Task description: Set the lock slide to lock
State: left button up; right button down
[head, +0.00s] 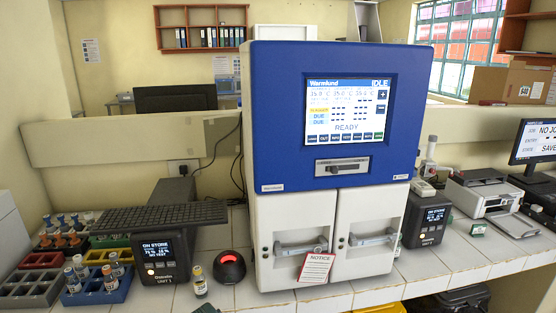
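The incubator (264,130) stands on the white tiled counter, with a blue upper housing and two white doors. The lock slide (343,168) is a dark horizontal bar in a grey plate below the screen. Small lettering on the plate is too fine to read, so I cannot tell which setting the slide is at. The screen (347,108) reads IDLE and READY. The left door (290,215) and right door (375,212) look shut, each with a horizontal handle. Neither of my grippers is in view.
A red-lettered notice card (316,268) hangs at the left door's handle. Left of the incubator are a black scanner (229,267) with a red light, a vial (199,281), a display unit (160,258) and vial racks (97,287). A printer (488,194) stands right.

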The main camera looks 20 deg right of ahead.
aim_at(334, 169)
jog(key=z, duration=1.25)
jog(key=k, duration=0.15)
